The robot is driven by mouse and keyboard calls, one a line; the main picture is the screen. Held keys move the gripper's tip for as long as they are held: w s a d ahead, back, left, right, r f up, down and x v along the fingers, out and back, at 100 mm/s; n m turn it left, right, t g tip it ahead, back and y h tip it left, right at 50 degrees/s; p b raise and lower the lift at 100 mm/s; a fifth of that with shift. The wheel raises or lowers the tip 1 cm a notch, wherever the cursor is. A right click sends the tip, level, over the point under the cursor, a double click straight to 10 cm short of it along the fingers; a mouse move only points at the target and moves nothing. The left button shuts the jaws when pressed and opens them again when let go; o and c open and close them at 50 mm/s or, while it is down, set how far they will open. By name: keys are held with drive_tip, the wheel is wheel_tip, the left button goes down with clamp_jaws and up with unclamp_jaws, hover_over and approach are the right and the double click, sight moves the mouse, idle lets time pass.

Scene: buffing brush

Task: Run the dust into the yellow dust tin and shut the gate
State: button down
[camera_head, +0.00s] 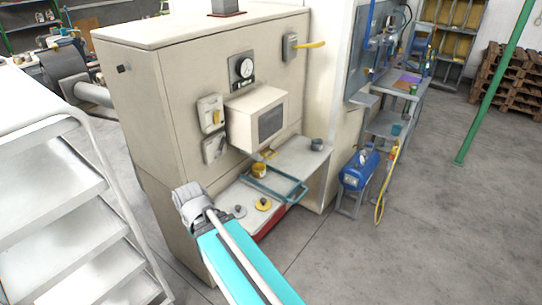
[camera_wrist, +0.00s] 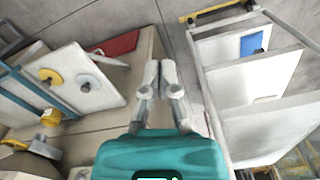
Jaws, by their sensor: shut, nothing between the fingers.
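My gripper (camera_wrist: 159,70) is shut and empty in the wrist view, its grey fingers together. In the head view my arm reaches up from the bottom, its end in front of the cabinet's left front. The yellow dust tin (camera_head: 259,170) stands on the pale shelf (camera_head: 298,159), below the boxy housing (camera_head: 257,117) with a dark window. A small yellow piece (camera_head: 267,153) shows just under the housing; I cannot tell if it is the gate's handle. In the wrist view a yellow tin-like thing (camera_wrist: 51,117) lies to the left, apart from my gripper. No dust can be made out.
A yellow-handled lever (camera_head: 311,45) and a gauge (camera_head: 243,68) are on the cabinet. A blue-grey frame (camera_head: 273,186), a yellow disc (camera_head: 263,204) and a pale disc (camera_head: 240,211) lie in front of the tin. White steps (camera_head: 60,190) stand left.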

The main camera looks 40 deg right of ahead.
drive_tip(key=c, duration=1.1)
unclamp_jaws()
drive_tip(key=shift+f, duration=0.1)
drive_tip(key=shift+o, duration=1.4)
drive_tip(key=shift+w+d+f, duration=0.1)
drive_tip(key=shift+w+f, duration=0.05)
drive_tip(key=shift+w, duration=0.1)
drive_tip(key=shift+o, duration=0.5)
drive_tip(key=w+d+f+m+y+b, duration=0.1)
drive_tip(key=w+d+f+y+b, duration=0.2)
drive_tip(key=w+f+b, duration=0.1)
drive_tip(key=shift+w+d+m+b, duration=0.15)
drive_tip(key=shift+w+m+b, duration=0.15)
drive_tip(key=shift+w+b, duration=0.45)
drive_tip(key=w+d+f+m+t+y+b, duration=0.25)
drive_tip(key=w+d+b, duration=0.3)
drive_tip(key=d, duration=0.35)
drive_tip(key=w+d+f+m+t+y+b, duration=0.1)
drive_tip(key=w+d+t+y+b, duration=0.25)
drive_tip(key=w+d+b, duration=0.35)
drive_tip(key=s+d+r+m+t+y+b, duration=0.1)
drive_tip(key=d+t+b, duration=0.3)
drive_tip(key=d, duration=1.4)
drive_tip(key=s+d+m+t+y+b, duration=0.2)
drive_tip(key=d+t+b, duration=0.3)
drive_tip(key=d, duration=1.3)
drive_tip(key=shift+s+r+m+b, duration=0.3)
drive_tip(key=shift+r+m, duration=0.1)
drive_tip(key=shift+m, duration=0.25)
